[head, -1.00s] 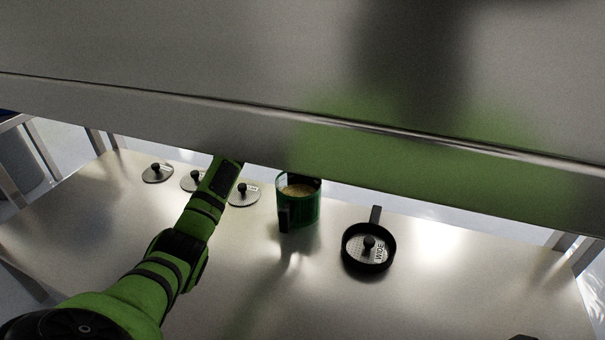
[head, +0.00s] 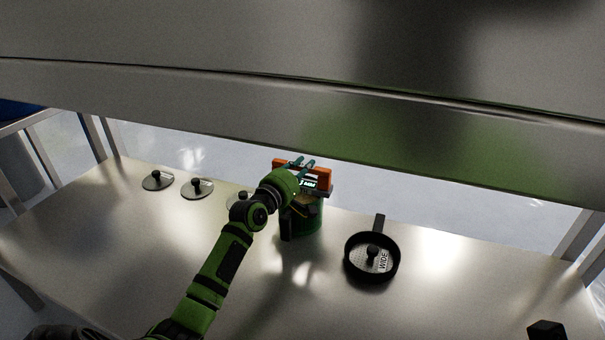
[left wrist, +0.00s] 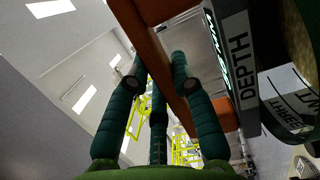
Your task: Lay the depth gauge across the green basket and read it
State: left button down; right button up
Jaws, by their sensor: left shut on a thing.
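The depth gauge (head: 318,186) has an orange handle, a grey body and a small lit display. It is at the top of the green basket (head: 306,222), spanning its rim; I cannot tell whether it rests there. My left gripper (head: 303,166) is shut on the gauge's orange handle. In the left wrist view the teal fingers (left wrist: 158,85) are on either side of the orange bar, and the gauge (left wrist: 238,62) shows its DEPTH label. The display is too small to read.
A black pan (head: 372,258) with a disc marked WIDE stands to the right. Knobbed discs (head: 157,180) (head: 197,188) lie at the left; another is partly behind my arm. A large metal surface overhangs the back. The table's front middle is clear.

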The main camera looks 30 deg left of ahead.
pick_arm(q)
jog(key=shift+r, duration=0.1)
jog(key=c, duration=1.4)
grip_release()
jog(key=o, duration=0.3)
